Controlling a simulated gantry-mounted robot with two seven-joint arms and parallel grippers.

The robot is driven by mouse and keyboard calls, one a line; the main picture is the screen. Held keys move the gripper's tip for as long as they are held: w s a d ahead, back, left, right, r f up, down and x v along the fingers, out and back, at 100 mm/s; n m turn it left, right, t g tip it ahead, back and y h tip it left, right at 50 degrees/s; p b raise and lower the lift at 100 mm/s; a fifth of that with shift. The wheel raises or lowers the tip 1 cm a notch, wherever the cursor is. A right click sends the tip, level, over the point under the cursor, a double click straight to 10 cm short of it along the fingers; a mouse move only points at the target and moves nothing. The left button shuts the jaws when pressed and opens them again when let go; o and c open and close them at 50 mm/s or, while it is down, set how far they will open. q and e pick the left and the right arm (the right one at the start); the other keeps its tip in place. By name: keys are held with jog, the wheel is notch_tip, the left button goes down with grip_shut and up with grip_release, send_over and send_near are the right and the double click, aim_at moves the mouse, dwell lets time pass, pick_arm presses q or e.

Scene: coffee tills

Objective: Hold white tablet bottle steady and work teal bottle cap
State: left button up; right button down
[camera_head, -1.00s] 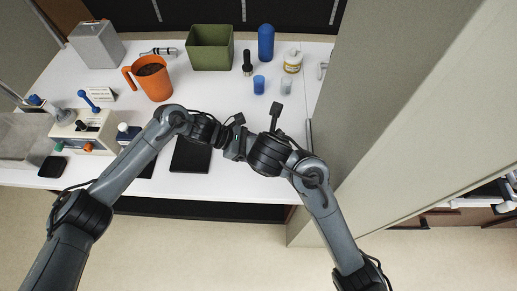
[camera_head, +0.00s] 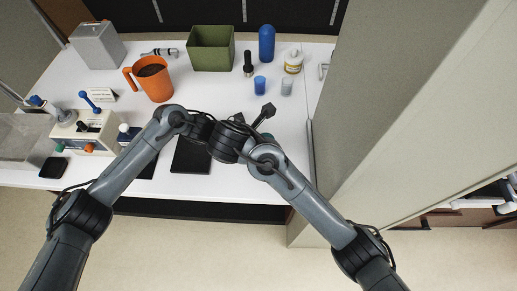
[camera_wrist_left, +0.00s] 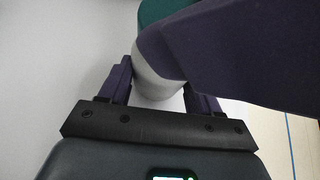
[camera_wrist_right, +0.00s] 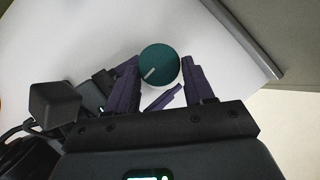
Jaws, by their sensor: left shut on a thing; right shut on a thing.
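The white tablet bottle (camera_wrist_left: 155,84) is between the fingers of my left gripper (camera_wrist_left: 158,78), which is shut on it. The teal cap (camera_wrist_left: 160,9) is on the top end of the bottle. A dark finger of my right gripper crosses in front and hides part of both. In the right wrist view the round teal cap (camera_wrist_right: 159,64), with a pale mark on its face, sits between the fingers of my right gripper (camera_wrist_right: 160,75), which is shut on it.
On the white table (camera_head: 217,97) stand an orange jug (camera_head: 155,83), a green bin (camera_head: 211,50), a blue bottle (camera_head: 266,43), small cups and a yellow-labelled bottle (camera_head: 293,62). A black pad (camera_head: 190,157) lies near the front edge. A tall panel (camera_head: 385,110) bounds the right side.

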jog(key=c, duration=0.6)
grip_release()
jog(key=shift+s+d, duration=0.1)
jog(key=shift+d, duration=0.3)
